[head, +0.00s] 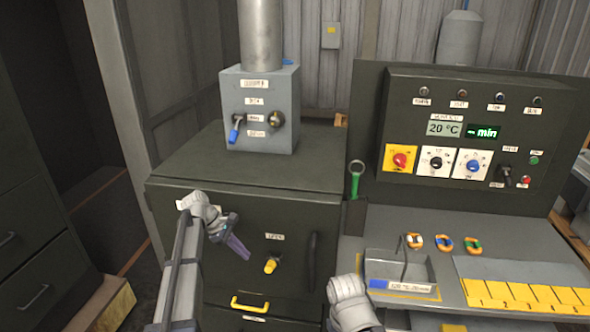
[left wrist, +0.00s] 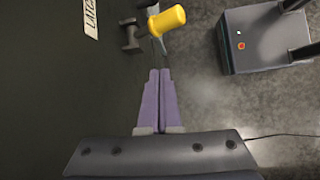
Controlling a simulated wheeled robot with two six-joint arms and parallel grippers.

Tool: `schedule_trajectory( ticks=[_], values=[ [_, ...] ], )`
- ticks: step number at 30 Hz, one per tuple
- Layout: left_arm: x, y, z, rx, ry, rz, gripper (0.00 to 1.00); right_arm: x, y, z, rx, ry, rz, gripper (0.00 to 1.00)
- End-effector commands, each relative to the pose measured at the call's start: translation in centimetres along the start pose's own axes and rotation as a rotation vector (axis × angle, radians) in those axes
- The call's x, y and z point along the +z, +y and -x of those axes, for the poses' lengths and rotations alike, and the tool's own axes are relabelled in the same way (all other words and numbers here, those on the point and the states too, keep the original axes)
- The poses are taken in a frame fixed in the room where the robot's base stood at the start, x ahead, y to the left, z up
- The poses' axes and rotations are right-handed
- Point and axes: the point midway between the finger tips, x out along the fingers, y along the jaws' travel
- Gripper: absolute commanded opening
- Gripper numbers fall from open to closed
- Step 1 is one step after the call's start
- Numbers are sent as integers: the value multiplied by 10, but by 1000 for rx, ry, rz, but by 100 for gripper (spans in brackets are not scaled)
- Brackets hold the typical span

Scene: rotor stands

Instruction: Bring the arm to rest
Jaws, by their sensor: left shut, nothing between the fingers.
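My left gripper (head: 238,249) comes in from the left in the head view, in front of the dark green cabinet (head: 175,210). Its purple fingers (left wrist: 160,102) are shut together with nothing between them. A yellow knob (head: 270,266) on the cabinet door is just right of and below the fingertips, apart from them. The knob also shows in the left wrist view (left wrist: 168,20), beyond the fingertips. My right arm shows at the bottom centre of the head view, but its gripper's fingers are out of frame.
A dark vertical handle (head: 313,260) and a yellow handle (head: 250,305) are on the cabinet. A grey box with a blue lever (head: 235,131) stands on top. At right are a control panel (head: 455,100), a tray (head: 400,290) and several coloured rings. Floor shows at left.

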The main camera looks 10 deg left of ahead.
Motion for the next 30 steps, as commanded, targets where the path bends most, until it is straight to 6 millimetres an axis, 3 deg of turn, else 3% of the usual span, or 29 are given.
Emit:
schedule_trajectory(
  ticks=[5, 9, 18, 20, 23, 30],
  values=[
    [38, -56, -32, -67, 118, -325, 0, 0, 0, 0, 0, 0, 0, 50],
    [64, -111, -56, -174, 243, -716, 0, 0, 0, 0, 0, 0, 0, 50],
    [89, -196, -69, -428, 405, -1375, 0, 0, 0, 0, 0, 0, 0, 50],
    [93, -206, -73, -479, 421, -1479, 0, 0, 0, -2, 0, 0, 0, 50],
    [111, -207, -98, -526, 392, -1529, 0, -1, -1, -14, 0, 0, 0, 50],
    [150, -234, -137, -642, 347, -1655, 0, -2, -3, -30, 0, 0, -1, 50]
  ],
)
